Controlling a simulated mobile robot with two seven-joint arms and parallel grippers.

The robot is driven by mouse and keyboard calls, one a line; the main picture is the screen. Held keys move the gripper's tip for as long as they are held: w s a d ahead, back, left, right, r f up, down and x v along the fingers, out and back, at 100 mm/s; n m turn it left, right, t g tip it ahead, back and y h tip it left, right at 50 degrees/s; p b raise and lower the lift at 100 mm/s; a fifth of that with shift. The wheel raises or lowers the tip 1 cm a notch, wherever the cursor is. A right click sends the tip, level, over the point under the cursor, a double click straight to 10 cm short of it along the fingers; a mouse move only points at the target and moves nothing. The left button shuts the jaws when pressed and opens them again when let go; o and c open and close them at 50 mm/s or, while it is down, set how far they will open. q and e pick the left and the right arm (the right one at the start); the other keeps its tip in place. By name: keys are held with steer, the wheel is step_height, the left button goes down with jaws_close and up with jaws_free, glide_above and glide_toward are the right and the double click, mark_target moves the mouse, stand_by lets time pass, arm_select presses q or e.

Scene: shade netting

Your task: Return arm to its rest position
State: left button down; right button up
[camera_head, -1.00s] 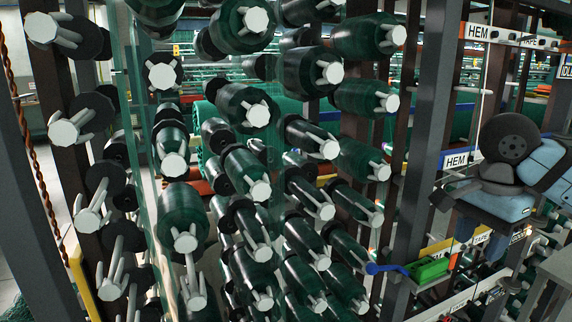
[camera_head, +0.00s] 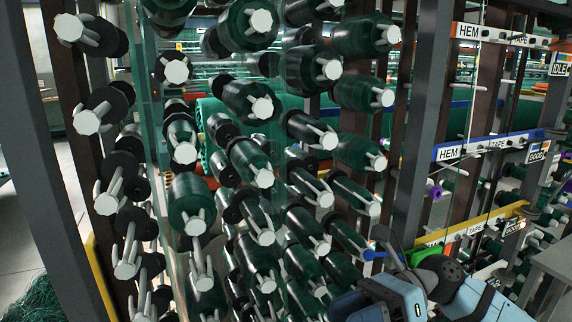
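My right arm (camera_head: 462,285), light blue and black, comes in along the bottom right edge. Its black round joint and blue links show in front of the rack's lower right part. No fingertips show, so the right gripper is out of the picture or hidden. My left arm and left gripper are not in view. Nothing held can be seen.
A rack of dark green spools (camera_head: 252,155) on pale-ended pegs fills the middle. Labelled rails (camera_head: 490,146) cross grey posts at right. A blue-ended handle (camera_head: 378,252) and a partly hidden green block (camera_head: 425,254) are close to my arm. Green netting (camera_head: 32,298) lies at lower left.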

steer(key=w+d+f+m+t+h, duration=0.2)
steer(key=f+m+t, duration=0.5)
steer(key=m+t, duration=0.8)
steer(key=w+d+f+m+t+h, duration=0.15)
steer(key=f+m+t, duration=0.6)
steer(key=m, duration=1.35)
steer(key=s+d+f+m+g+h, duration=0.25)
steer(key=s+f+m, duration=0.25)
steer(key=f, duration=0.3)
steer(key=s+d+f+m+g+h, duration=0.1)
steer(key=s+f+m+g+h, duration=0.1)
steer(key=s+f+m+h, duration=0.4)
steer(key=s+d+f+m+g+h, duration=0.1)
steer(key=s+d+f+m+g, duration=0.2)
steer(key=f, duration=0.6)
arm_select(q)
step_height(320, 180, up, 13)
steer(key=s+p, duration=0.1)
steer(key=p, duration=1.4)
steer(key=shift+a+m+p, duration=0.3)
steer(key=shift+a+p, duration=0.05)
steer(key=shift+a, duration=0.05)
arm_select(e)
step_height(320, 180, up, 13)
steer(key=s+t, duration=0.1)
steer(key=shift+s+d+r, duration=0.15)
steer(key=shift+s+r, duration=0.05)
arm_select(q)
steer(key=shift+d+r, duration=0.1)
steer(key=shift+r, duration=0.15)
